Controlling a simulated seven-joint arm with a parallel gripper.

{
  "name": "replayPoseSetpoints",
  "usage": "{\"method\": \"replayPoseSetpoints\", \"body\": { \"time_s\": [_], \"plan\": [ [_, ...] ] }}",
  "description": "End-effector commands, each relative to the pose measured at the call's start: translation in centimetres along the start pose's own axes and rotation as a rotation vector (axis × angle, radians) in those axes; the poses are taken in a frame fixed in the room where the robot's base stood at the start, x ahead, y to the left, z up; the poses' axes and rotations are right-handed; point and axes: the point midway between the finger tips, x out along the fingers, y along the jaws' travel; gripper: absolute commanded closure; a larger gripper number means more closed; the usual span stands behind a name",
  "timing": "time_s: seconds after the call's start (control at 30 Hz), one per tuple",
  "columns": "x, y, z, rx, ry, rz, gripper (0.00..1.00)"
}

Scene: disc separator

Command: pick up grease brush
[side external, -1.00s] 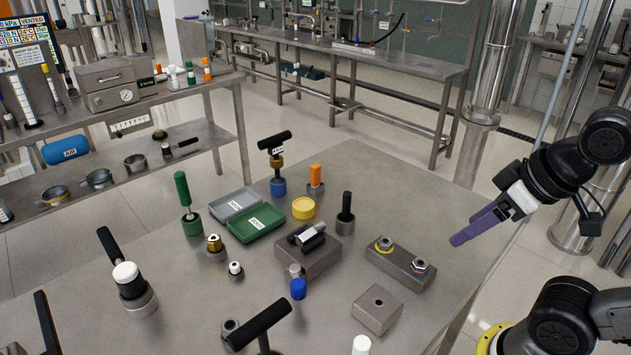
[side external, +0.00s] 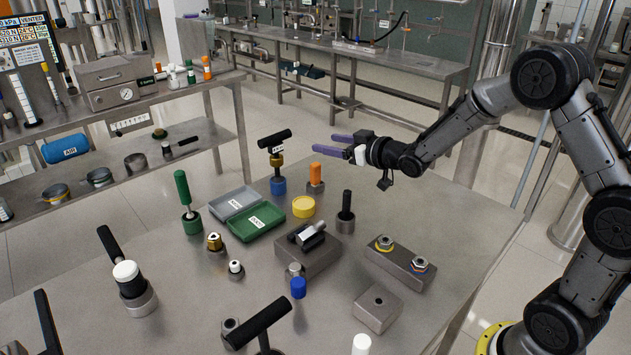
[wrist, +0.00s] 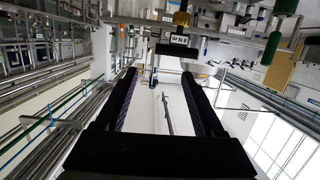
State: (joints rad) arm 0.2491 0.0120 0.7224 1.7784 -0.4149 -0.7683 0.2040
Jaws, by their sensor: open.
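No label marks the grease brush. Two handled tools stand in metal cups near the yellow tin (side external: 303,207): one with an orange top (side external: 315,174) and one with a black handle (side external: 346,204). I cannot tell which is the brush, and no bristles show. My gripper (side external: 324,143) is open and empty, held level above the table's far part with its two purple fingers pointing left. It is above and a little right of the orange-topped tool. In the wrist view my gripper (wrist: 159,75) has nothing between its fingers.
A black T-handled tool (side external: 275,143) stands left of my gripper. It also shows in the wrist view (wrist: 180,40). A green-handled tool (side external: 183,188), grey tray (side external: 234,204) and green tray (side external: 256,222) are farther left. A nut block (side external: 400,262) is nearer. The table's right side is clear.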

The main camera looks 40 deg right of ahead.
Motion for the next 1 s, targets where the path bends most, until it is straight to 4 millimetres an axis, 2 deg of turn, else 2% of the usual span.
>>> {"method": "replayPoseSetpoints", "body": {
  "time_s": [0.03, 0.1, 0.2, 0.37, 0.7, 1.0],
  "plan": [
    [0.7, 0.9, 3.2, 0.016, -0.049, 0.008, 0.30],
    [1.0, 1.6, 6.2, 0.033, -0.098, 0.018, 0.30],
    [1.0, 2.2, 8.5, 0.049, -0.138, 0.029, 0.30],
    [2.2, 2.6, 9.0, 0.053, -0.143, 0.036, 0.30],
    [7.8, 2.8, 9.7, 0.052, -0.142, 0.036, 0.30],
    [9.7, 3.0, 9.8, 0.052, -0.142, 0.037, 0.30]
  ]
}}
